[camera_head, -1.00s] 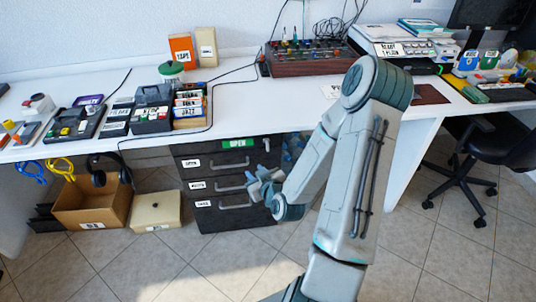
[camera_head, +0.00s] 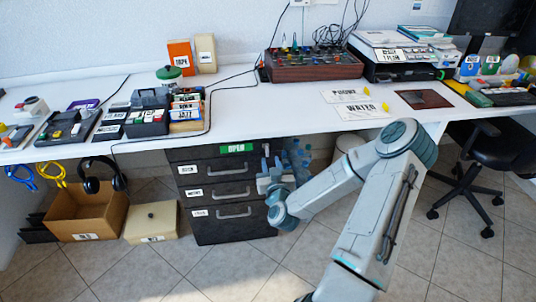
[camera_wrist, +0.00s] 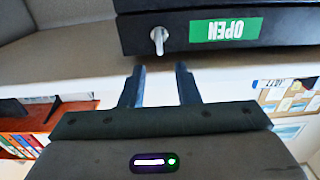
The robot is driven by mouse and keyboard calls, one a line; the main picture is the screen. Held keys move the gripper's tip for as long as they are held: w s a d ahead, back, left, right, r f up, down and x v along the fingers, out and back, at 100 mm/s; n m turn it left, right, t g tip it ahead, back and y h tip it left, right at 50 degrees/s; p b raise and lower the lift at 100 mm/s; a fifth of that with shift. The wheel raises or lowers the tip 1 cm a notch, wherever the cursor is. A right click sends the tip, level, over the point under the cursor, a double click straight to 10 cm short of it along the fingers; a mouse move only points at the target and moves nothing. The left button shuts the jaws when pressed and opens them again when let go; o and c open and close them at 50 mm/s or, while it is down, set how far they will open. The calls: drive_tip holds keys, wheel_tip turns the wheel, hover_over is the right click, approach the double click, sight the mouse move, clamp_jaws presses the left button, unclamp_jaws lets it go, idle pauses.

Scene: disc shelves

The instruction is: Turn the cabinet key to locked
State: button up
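The black drawer cabinet (camera_head: 232,226) stands under the desk, with a green OPEN label (camera_head: 236,148) on its top front. The label also shows upside down in the wrist view (camera_wrist: 226,30). Beside it in the wrist view is a small silver key (camera_wrist: 158,40), sticking out of the cabinet's black front. My gripper (camera_wrist: 160,72) is open and empty there, its two dark fingers spaced apart on either side of the key's line. The key lies just beyond the fingertips, apart from them. In the head view my gripper (camera_head: 269,172) is at the cabinet's upper right.
The white desk top (camera_head: 270,107) overhangs the cabinet. Blue bottles (camera_head: 299,158) stand right of the cabinet, close to my gripper. A cardboard box (camera_head: 88,212) and a beige box (camera_head: 152,221) are on the floor at left. A black chair (camera_head: 487,160) is at right.

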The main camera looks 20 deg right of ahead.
sight(267, 151)
drive_tip(key=x, duration=0.6)
drive_tip(key=shift+w, duration=0.15)
clamp_jaws()
